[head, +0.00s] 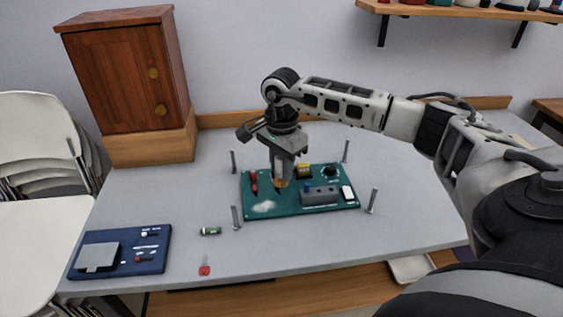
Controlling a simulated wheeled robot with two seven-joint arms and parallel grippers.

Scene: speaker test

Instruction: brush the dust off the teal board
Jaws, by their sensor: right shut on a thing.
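The teal board (290,209) lies on the grey table, with several small parts on it. A pale patch of dust (263,206) lies on its front left part. My right gripper (282,172) points down over the board's left middle and is shut on a brush, whose tan tip (280,184) shows below the fingers. The tip is behind and a little right of the dust; whether it touches the board I cannot tell. Most of the brush is hidden by the gripper. My left gripper is not in view.
Several upright metal posts (372,201) stand around the board. A blue board (122,252), a green cylinder (210,231) and a red key-like piece (204,266) lie at the front left. A wooden cabinet (125,80) stands at the back left. The table's right front is clear.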

